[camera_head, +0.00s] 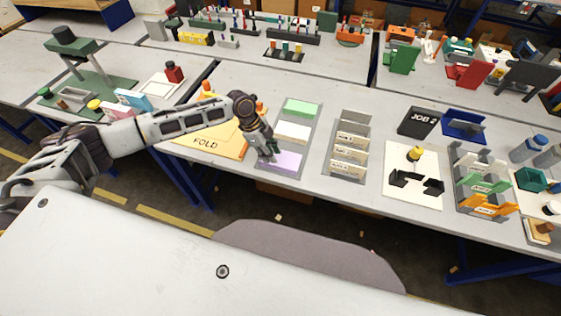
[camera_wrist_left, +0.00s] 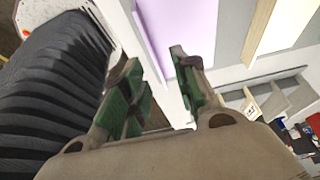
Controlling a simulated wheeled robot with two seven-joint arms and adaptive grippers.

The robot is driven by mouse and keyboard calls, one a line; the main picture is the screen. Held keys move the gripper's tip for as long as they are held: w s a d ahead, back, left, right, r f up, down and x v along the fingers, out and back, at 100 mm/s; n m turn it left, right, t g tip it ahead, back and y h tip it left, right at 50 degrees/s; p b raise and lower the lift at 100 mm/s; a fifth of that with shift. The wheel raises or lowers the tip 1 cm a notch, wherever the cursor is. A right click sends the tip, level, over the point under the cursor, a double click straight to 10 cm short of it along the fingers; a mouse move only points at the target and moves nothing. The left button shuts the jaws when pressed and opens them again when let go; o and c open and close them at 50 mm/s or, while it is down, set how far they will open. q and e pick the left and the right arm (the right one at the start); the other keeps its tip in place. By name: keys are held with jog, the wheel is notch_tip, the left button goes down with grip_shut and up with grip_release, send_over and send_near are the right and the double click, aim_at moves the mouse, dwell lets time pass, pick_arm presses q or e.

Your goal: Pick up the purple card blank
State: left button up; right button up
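The purple card blank (camera_head: 284,161) lies flat at the near end of a grey tray (camera_head: 262,160), with a white card (camera_head: 292,131) and a green card (camera_head: 301,107) behind it. My left gripper (camera_head: 268,153) is at the left side of the purple card and hides part of that side. In the left wrist view the gripper (camera_wrist_left: 158,62) is open, its two green-padded fingers apart with nothing clearly held between them. The purple card (camera_wrist_left: 182,35) lies just beyond the fingertips there. I cannot tell whether a finger touches it. My right gripper is not in view.
A yellow FOLD mat (camera_head: 208,143) lies left of the tray, under my left arm. A grey rack (camera_head: 349,163) with several labelled slots stands to the right. A white board (camera_head: 402,193) with black pieces is farther right. The table's front edge is close.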

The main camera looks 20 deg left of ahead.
aim_at(281, 158)
pick_arm(q)
jog(key=shift+d+f, duration=0.15)
jog(key=shift+f, duration=0.15)
jog(key=shift+s+p+x, duration=0.2)
jog(key=shift+p+x, duration=0.1)
jog(key=shift+x, duration=1)
jog(key=shift+s+p+x, duration=0.2)
jog(key=shift+p+x, duration=0.1)
jog(key=shift+x, duration=1)
grip_shut()
